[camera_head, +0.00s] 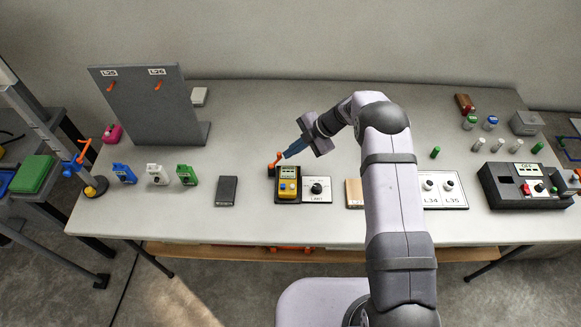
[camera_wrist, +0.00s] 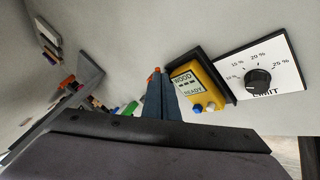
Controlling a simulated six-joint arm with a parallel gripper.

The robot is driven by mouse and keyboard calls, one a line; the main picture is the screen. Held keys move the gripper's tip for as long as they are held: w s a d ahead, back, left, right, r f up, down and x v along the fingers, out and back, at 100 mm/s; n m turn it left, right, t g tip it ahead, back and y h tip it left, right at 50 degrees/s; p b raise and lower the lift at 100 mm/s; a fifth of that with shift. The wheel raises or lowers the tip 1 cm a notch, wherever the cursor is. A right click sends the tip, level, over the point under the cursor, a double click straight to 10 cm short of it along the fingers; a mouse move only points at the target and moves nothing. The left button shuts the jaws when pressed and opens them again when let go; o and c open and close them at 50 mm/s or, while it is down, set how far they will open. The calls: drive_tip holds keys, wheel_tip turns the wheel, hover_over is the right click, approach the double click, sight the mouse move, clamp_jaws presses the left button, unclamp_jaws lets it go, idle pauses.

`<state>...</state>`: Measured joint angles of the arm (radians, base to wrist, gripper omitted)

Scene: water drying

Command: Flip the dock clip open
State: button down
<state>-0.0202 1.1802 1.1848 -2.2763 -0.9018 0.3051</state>
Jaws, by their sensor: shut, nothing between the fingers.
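The yellow meter (camera_head: 288,189) sits in its black dock (camera_head: 289,200) near the middle of the table. The orange dock clip (camera_head: 274,161) stands up at the dock's back left corner. My gripper (camera_head: 287,155), with blue fingers, is shut and empty just right of the clip's top. In the wrist view my fingertips (camera_wrist: 155,76) are at the clip's orange end (camera_wrist: 155,70), most of which they hide. I cannot tell whether they touch. The meter (camera_wrist: 196,88) shows there beside my fingers, its screen reading WOOD and READY.
A white LIMIT panel with a black knob (camera_head: 316,188) lies right of the dock. A dark block (camera_head: 227,190) lies to the left. A grey board with orange hooks (camera_head: 148,105) stands at the back left. My arm hides part of the L34/L35 panel (camera_head: 443,190).

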drive_tip(key=shift+w+a+f+b, duration=0.2)
drive_tip(key=shift+w+a+b, duration=0.45)
drive_tip(key=shift+w+b, duration=0.4)
drive_tip(key=shift+w+a+r+b, duration=0.15)
drive_tip(key=shift+w+a+b, duration=0.5)
drive_tip(key=shift+a+b, duration=0.25)
drive_tip(key=shift+s+r+p, duration=0.1)
drive_tip(key=shift+p, duration=0.2)
drive_tip(key=shift+s+a+p, duration=0.1)
drive_tip(key=shift+s+p, duration=0.2)
drive_tip(key=shift+s+a+p, duration=0.15)
drive_tip(key=shift+s+p, duration=0.15)
